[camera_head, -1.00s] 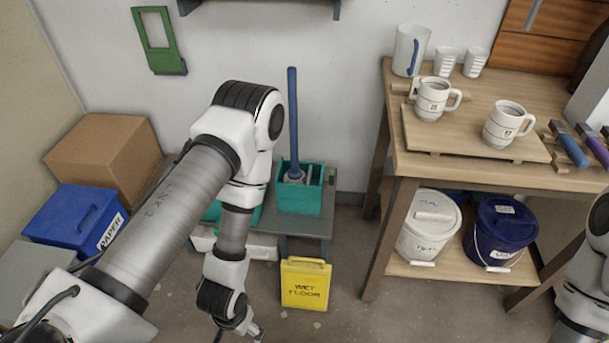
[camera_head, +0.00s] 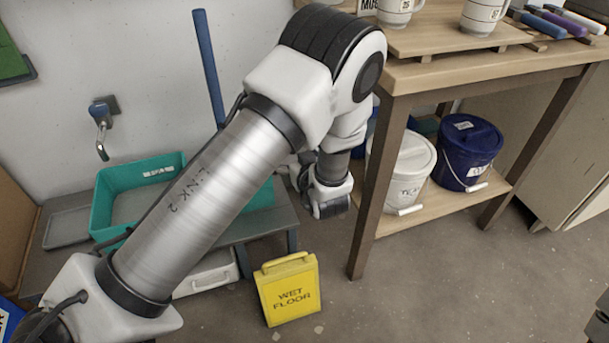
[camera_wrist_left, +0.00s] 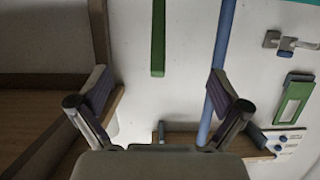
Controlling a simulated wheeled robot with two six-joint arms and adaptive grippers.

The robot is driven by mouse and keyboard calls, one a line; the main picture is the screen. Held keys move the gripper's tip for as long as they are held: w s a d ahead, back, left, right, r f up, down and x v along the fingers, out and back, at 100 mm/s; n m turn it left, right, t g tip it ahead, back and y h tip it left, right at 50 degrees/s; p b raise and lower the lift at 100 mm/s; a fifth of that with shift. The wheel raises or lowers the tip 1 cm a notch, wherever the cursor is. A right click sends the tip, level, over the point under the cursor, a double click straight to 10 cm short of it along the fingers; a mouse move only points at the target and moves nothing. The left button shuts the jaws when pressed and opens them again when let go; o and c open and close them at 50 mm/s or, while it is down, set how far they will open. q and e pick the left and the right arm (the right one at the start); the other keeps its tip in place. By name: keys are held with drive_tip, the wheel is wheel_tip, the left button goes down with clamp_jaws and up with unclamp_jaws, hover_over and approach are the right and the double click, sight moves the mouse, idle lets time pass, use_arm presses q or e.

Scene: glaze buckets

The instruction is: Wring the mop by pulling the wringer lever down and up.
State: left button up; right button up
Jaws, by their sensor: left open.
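The mop's blue handle (camera_head: 208,70) stands nearly upright, leaning slightly, behind my left arm. A part of the teal wringer bucket (camera_head: 262,194) shows between my arm links; the rest, with the mop head, is hidden. My left gripper (camera_head: 290,172) is partly hidden behind my forearm, to the right of the handle. In the left wrist view its jaws (camera_wrist_left: 158,88) are open with nothing between them. The blue handle (camera_wrist_left: 222,50) passes behind the right finger there; contact cannot be told. I cannot make out the wringer lever. My right gripper is out of view.
A teal tub (camera_head: 120,200) sits on a grey bench (camera_head: 65,226). A yellow wet-floor sign (camera_head: 290,291) stands in front. A wooden table (camera_head: 480,68) with mugs is at right, with a white bucket (camera_head: 408,170) and a blue bucket (camera_head: 466,152) below.

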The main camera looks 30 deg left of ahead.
use_arm(q)
drive_tip(key=b+x, duration=0.3)
drive_tip(key=x, duration=0.7)
drive_tip(key=shift+w+r, duration=0.1)
drive_tip(key=shift+w, duration=0.05)
clamp_jaws()
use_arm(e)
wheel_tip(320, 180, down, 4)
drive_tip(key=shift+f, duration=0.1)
use_arm(q)
drive_tip(key=shift+d, duration=0.1)
drive_tip(key=shift+s+d+f+b, duration=0.3)
drive_tip(key=shift+s+d+f, duration=0.9)
drive_tip(key=shift+f, duration=0.2)
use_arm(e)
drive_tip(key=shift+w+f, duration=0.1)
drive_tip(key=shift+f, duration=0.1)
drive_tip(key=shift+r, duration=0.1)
